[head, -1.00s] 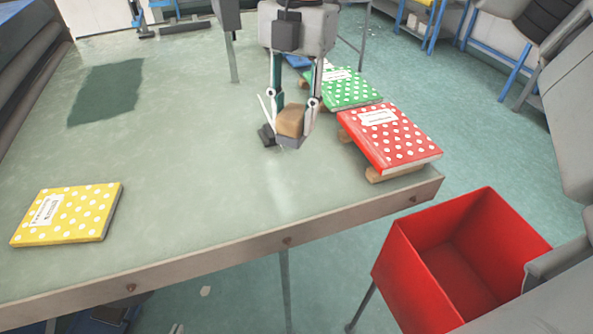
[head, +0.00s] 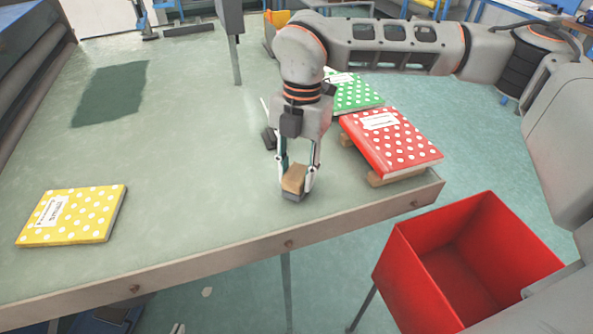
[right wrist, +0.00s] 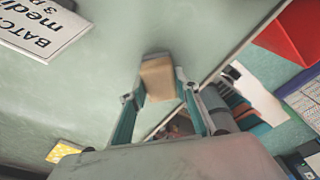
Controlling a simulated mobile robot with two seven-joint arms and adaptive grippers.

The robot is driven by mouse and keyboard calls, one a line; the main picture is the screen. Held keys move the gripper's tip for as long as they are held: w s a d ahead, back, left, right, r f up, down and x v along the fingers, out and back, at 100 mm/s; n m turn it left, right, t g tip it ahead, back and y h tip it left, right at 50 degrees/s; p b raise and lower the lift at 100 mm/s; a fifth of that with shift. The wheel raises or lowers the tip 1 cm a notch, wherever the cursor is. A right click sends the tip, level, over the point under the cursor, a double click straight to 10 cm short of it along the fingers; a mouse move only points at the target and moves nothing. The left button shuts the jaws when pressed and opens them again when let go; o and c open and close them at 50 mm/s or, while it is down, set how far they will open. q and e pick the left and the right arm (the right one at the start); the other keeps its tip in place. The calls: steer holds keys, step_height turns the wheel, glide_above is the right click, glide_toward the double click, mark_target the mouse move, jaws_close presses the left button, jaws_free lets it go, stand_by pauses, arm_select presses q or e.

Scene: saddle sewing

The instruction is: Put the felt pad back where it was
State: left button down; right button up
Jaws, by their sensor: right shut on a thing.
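My right gripper (head: 297,182) is shut on a small tan block with a grey underside (head: 294,179), which appears to be the felt pad. It is near the table's front edge, left of the red notebook; I cannot tell whether the pad touches the table. In the right wrist view the tan block (right wrist: 158,80) sits between the fingertips (right wrist: 158,88). A dark green rectangular patch (head: 110,92) lies on the table at the far left. My left gripper is not in view.
A yellow dotted notebook (head: 72,216) lies at left. Red (head: 392,140) and green (head: 356,92) dotted notebooks are at right, the red one raised on tan supports. A small dark object (head: 268,138) is behind my gripper. A red bin (head: 470,270) stands beyond the front edge. The table's middle is clear.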

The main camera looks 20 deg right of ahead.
mark_target(299, 168)
steer(key=shift+f, duration=0.1)
steer(key=o, duration=1)
steer(key=shift+o, duration=0.2)
step_height(299, 168, up, 12)
steer(key=w+b, duration=0.1)
steer(key=shift+d, duration=0.45)
